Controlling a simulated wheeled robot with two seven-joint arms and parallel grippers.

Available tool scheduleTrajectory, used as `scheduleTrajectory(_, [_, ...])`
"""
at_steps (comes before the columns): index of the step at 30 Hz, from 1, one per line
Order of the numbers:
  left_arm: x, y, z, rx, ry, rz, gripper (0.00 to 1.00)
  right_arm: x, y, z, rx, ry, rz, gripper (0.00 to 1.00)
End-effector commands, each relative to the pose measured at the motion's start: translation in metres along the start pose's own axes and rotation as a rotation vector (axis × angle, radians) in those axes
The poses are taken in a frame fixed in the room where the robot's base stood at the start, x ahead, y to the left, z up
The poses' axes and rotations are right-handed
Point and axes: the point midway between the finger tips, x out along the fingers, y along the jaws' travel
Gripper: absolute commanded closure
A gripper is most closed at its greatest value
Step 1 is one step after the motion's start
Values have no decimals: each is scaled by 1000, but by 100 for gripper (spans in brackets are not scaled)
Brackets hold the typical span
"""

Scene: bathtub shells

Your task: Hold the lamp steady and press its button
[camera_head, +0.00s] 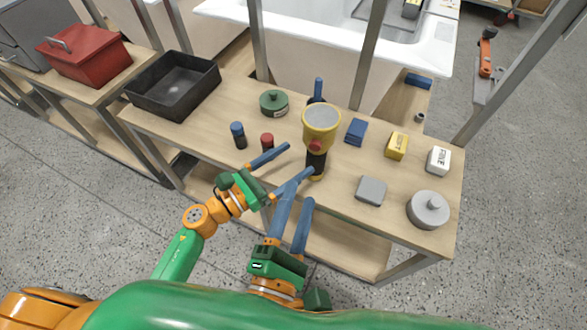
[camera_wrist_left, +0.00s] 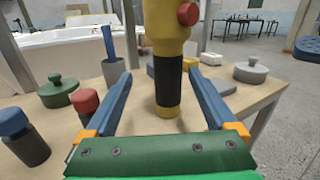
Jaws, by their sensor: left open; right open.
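The lamp (camera_head: 321,117) stands upright on the wooden table, with a wide yellow head, a black handle (camera_head: 317,161) and a red button (camera_head: 315,146) on the side facing me. In the left wrist view the black handle (camera_wrist_left: 168,80) shows between the fingers, and the red button (camera_wrist_left: 188,14) is at the top. My left gripper (camera_head: 299,159) is open at the handle, with a gap on both sides; how deep the handle sits is unclear. My right gripper (camera_head: 299,194) is open and empty, lower and nearer to me, below the button.
A red-capped bottle (camera_head: 267,141) and a blue-capped bottle (camera_head: 238,135) stand left of the lamp, with a green lidded pot (camera_head: 274,103) behind. A blue box (camera_head: 356,131), a grey block (camera_head: 371,190) and a grey lidded pot (camera_head: 428,210) are to the right. A black tray (camera_head: 174,110) is far left.

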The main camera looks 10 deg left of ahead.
Motion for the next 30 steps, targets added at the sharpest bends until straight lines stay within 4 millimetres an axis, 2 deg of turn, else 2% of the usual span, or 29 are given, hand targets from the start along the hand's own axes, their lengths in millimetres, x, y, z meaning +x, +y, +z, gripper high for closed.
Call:
scheduleTrajectory(2, [-1,-12,-8,35,28,34,10,0,0,0,0,0,0,50])
scheduleTrajectory(5, [5,-16,-12,60,43,56,10,0,0,0,0,0,0,50])
scheduleTrajectory(12, [50,-13,-14,62,44,57,10,0,0,0,0,0,0,50])
scheduleTrajectory(15, [62,-12,-15,60,45,58,10,0,0,0,0,0,0,50])
scheduleTrajectory(24, [69,-12,-16,61,47,58,10,0,0,0,0,0,0,50])
scheduleTrajectory(25, [69,-12,-16,60,47,58,12,0,0,0,0,0,0,50])
scheduleTrajectory(26, [69,-12,-16,60,47,58,21,0,0,0,0,0,0,50])
scheduleTrajectory(30, [69,-11,-16,60,47,58,58,0,0,0,0,0,0,50])
